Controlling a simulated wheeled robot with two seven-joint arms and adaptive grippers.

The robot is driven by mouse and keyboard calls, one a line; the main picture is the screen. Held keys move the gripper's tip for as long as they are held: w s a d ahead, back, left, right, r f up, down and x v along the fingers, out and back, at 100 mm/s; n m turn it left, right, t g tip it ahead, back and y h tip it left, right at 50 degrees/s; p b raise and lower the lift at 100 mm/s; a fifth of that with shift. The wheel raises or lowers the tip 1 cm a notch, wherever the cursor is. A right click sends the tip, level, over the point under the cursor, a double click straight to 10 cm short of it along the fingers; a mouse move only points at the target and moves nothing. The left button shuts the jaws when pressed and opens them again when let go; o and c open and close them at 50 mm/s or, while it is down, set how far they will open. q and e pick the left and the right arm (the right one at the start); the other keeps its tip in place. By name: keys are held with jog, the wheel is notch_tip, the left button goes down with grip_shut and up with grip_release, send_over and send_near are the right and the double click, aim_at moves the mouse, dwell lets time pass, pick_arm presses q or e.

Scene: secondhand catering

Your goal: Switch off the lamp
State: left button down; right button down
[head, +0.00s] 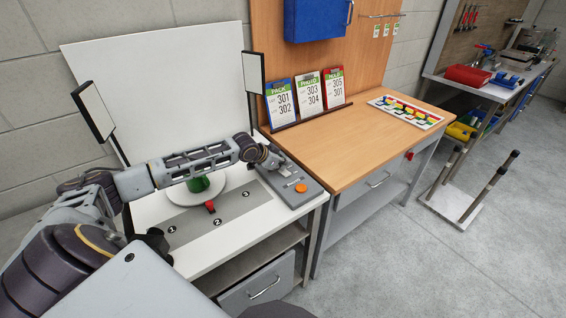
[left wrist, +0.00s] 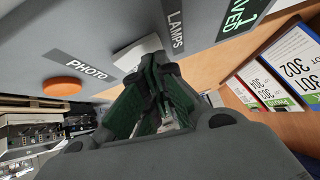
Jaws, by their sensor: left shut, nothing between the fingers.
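Two lamp panels with pale faces stand at the photo table, one at the left (head: 93,110) and one at the right (head: 253,72); I cannot tell for sure whether they are lit. A grey control box (head: 312,191) sits at the table's right edge. In the left wrist view, its white switch (left wrist: 137,50) lies by the label LAMPS, partly hidden by my fingers. My left gripper (head: 272,161) is over the box's back part. Its fingers (left wrist: 158,72) are shut and empty, right at the switch; I cannot tell whether they touch it. My right gripper is not in view.
An orange button (head: 301,188), labelled PHOTO in the wrist view, is on the same box. A green item (head: 198,185) stands on the white turntable under my left arm. A wooden bench (head: 360,145) with upright cards (head: 308,93) adjoins on the right.

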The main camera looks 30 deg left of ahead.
aim_at(282, 172)
pick_arm(q)
jog(key=shift+s+d, duration=0.1)
jog(key=shift+d, duration=0.15)
jog(key=shift+s+d+r+p, duration=0.2)
jog(key=shift+d+p, duration=0.25)
jog(key=shift+p, duration=0.25)
jog(key=shift+d, duration=0.1)
dwell(0.4)
jog(key=shift+w+a+r+p, duration=0.1)
jog(key=shift+a+r+p, duration=0.05)
jog(key=shift+r+p, duration=0.95)
jog(key=shift+a+r+p, duration=0.1)
jog(key=shift+r+p, duration=0.75)
jog(key=shift+p, duration=0.35)
jog(key=shift+s+a+r, duration=0.25)
jog(key=shift+s+a, duration=0.05)
jog(key=shift+s, duration=0.05)
jog(key=a+b+v, duration=0.1)
jog(key=v, duration=0.7)
jog(key=shift+a+r, duration=0.2)
jog(key=shift+r, duration=0.15)
